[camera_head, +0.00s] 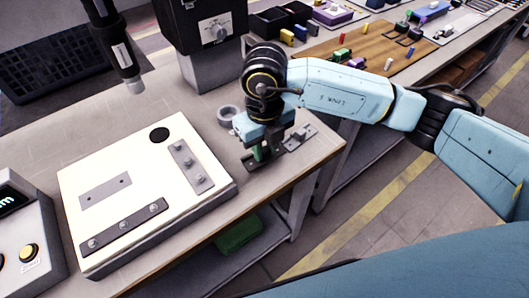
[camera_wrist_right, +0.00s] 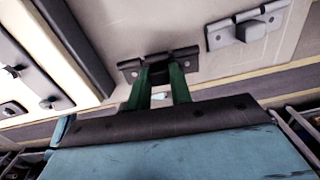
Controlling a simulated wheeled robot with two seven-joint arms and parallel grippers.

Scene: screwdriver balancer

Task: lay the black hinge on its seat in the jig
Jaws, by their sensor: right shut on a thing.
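The black hinge (camera_wrist_right: 128,69) is between the green fingertips of my right gripper (camera_wrist_right: 160,82) in the right wrist view. The gripper is shut on the hinge's raised middle part, and its leaves stick out on both sides. In the head view my right gripper (camera_head: 262,152) points down over the bench, right of the jig, and mostly hides the hinge. I cannot tell whether the hinge touches the bench. The jig (camera_head: 136,163) is a cream plate with a pale grey rectangular patch (camera_head: 105,190) showing two small holes. My left gripper is not in view.
A grey hinge (camera_head: 300,137) lies on the bench beside my right gripper; the right wrist view also shows it (camera_wrist_right: 222,38). The jig bears a grey strip (camera_head: 184,157) and a dark strip (camera_head: 143,214), both with bolts. A dark screwdriver (camera_head: 116,48) hangs behind the jig. A tape roll (camera_head: 227,114) lies nearby.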

